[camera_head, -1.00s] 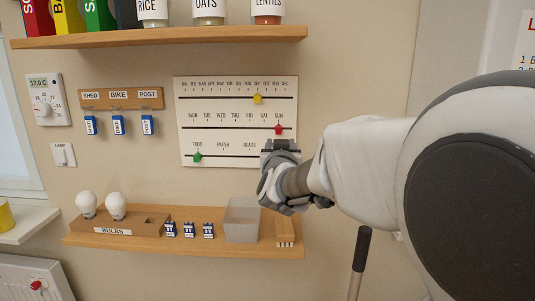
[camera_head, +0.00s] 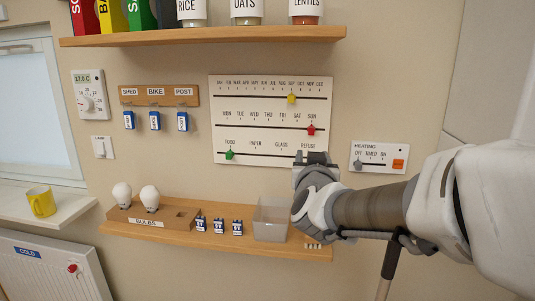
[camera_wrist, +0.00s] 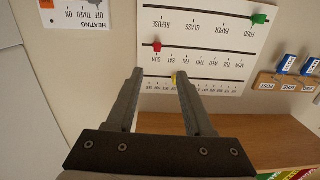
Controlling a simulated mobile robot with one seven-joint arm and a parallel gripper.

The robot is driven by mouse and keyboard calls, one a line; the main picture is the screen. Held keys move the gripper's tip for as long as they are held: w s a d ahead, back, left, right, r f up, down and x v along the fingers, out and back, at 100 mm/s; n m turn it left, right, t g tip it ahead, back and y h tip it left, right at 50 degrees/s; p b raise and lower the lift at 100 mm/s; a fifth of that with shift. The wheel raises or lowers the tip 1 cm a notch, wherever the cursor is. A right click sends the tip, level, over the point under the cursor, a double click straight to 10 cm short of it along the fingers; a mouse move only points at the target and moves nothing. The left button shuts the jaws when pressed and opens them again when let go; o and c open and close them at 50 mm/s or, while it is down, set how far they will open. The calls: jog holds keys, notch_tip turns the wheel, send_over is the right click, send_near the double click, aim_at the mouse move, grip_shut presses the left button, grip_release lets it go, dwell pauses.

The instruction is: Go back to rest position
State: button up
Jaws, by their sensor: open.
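My gripper (camera_head: 314,158) is at the lower right corner of the white calendar board (camera_head: 225,110) in the head view. In the wrist view, my gripper (camera_wrist: 158,75) has its two fingers apart with nothing held between them. The board (camera_wrist: 210,55) appears upside down there, beyond the fingertips. Its red marker (camera_head: 311,129) is at SUN, its yellow marker (camera_head: 291,98) is near SEP, and its green marker (camera_head: 229,155) is at FOOD. Whether the fingers touch the board cannot be told.
A heating panel (camera_head: 380,157) is right of my gripper. A lower shelf (camera_head: 180,235) holds bulbs, blue-and-white packs and a translucent bin (camera_head: 270,220). An upper shelf (camera_head: 200,38) holds jars. Hooks with blue tags (camera_head: 155,121) hang at left. A yellow mug (camera_head: 41,201) stands on the sill.

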jog(key=s+f+g+y, duration=0.1)
jog(key=s+f+g, duration=0.3)
jog(key=s, duration=0.5)
jog(key=s+d+f+n+g+y, duration=0.1)
jog(key=s+f+g, duration=0.3)
jog(key=s, duration=0.6)
jog(key=s+d+f+n+g, duration=0.1)
jog(key=s+f+g, duration=0.2)
jog(key=s, duration=0.6)
notch_tip(320, 180, down, 2)
jog(key=shift+s+f+g+y, duration=0.15)
jog(key=shift+s+g+y, duration=0.05)
jog(key=shift+g+y, duration=0.2)
dwell(0.7)
